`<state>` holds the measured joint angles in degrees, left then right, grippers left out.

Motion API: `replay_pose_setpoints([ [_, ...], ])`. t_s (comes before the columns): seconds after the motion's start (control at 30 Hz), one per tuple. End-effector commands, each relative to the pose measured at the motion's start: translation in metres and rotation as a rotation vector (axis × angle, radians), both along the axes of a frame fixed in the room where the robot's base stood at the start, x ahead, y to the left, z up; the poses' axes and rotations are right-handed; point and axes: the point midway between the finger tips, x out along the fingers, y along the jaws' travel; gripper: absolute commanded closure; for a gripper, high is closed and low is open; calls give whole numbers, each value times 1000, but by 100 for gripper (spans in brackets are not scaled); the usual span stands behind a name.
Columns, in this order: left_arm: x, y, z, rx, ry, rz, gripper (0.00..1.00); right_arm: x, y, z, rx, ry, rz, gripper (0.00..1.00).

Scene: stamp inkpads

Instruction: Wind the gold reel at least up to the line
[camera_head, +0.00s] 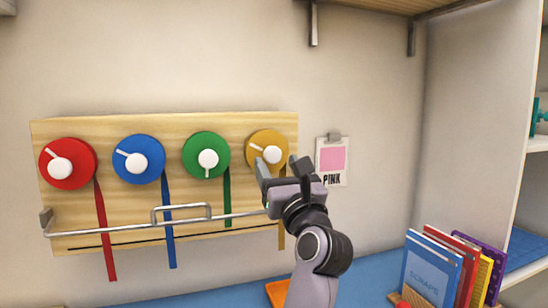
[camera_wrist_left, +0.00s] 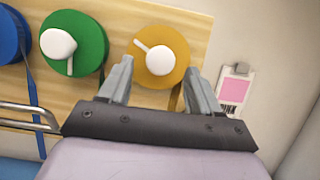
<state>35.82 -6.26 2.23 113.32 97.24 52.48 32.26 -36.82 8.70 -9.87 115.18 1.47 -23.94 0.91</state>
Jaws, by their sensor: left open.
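The gold reel (camera_head: 262,138) is at the right end of a wooden board (camera_head: 80,128) on the wall. It has a white knob (camera_head: 271,155) with a white pointer toward the upper left. Its gold ribbon (camera_head: 281,238) hangs behind my gripper and its lower end shows below the level of the black line (camera_head: 150,241). My left gripper (camera_head: 281,168) is open and empty in front of the reel's lower part. In the left wrist view the gold reel (camera_wrist_left: 165,34) and its knob (camera_wrist_left: 160,60) sit just beyond and between the open fingertips (camera_wrist_left: 161,69). My right gripper is out of view.
Red (camera_head: 75,180), blue (camera_head: 140,178) and green (camera_head: 205,175) reels are to the left. A metal rail (camera_head: 120,227) crosses the board below them. A pink card (camera_head: 333,160) hangs at right. Books (camera_head: 440,270) stand on the blue surface (camera_head: 370,275).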

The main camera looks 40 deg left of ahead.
Motion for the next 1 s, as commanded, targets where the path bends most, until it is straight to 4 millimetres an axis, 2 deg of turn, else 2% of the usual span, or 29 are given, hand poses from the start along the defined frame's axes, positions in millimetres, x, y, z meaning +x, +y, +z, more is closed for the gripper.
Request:
replay_pose_setpoints([
  [0.03, 3, 7, 6, 2, -2, 2, 37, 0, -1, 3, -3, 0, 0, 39],
  [0.2, 10, 20, 11, 2, 0, 0, 37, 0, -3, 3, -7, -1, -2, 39],
  [0.53, 12, 24, 11, 1, 0, 0, 37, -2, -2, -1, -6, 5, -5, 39],
  [0.7, 12, 24, 11, 3, 1, 1, 92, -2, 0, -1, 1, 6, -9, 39],
  [1.0, 12, 23, 9, -9, -19, 0, 93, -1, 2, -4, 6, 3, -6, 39],
])
